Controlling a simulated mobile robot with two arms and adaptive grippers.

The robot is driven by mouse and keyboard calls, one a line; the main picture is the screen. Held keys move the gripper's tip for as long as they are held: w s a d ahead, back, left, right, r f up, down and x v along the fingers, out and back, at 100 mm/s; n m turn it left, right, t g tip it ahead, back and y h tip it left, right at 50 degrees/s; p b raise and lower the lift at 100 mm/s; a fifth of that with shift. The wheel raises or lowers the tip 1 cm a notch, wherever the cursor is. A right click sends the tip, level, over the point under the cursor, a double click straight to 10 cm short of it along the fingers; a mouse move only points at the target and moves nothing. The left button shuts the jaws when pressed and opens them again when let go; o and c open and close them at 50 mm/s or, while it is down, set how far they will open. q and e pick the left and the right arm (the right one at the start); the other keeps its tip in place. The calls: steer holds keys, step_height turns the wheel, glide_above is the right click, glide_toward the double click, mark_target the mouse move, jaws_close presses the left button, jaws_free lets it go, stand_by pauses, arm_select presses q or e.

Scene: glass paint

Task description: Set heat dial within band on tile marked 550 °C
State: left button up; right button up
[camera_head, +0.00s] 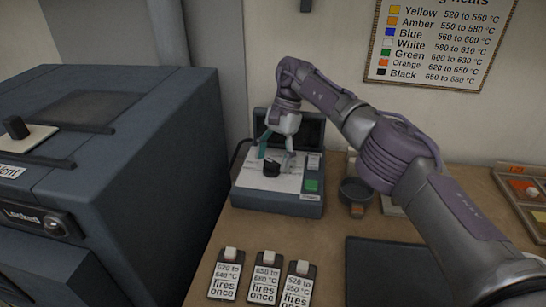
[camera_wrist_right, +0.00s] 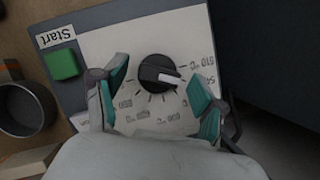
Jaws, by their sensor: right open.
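The black heat dial (camera_head: 271,169) sits on the white face of a grey control box (camera_head: 262,197). In the wrist view the dial (camera_wrist_right: 158,72) has a white pointer aimed right and slightly down, towards labels partly hidden by a finger; a 510 label shows at upper right. My right gripper (camera_head: 276,154) is open above the dial, its teal-padded fingers on either side of it, with gaps visible in the wrist view (camera_wrist_right: 160,82). A tile (camera_head: 297,284) at the front reads 520 to 550 °C, fires once. My left gripper is out of view.
The box has a green Start button (camera_head: 311,185). Two other tiles (camera_head: 225,280) (camera_head: 265,277) lie at the front. A dark cup (camera_head: 355,191) stands right of the box, a kiln-like cabinet (camera_head: 110,140) left. A wall chart (camera_head: 440,45) lists colour ranges.

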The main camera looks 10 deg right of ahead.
mark_target(273, 161)
step_height(273, 161, up, 10)
stand_by(0.6)
steer(key=shift+f, duration=0.1)
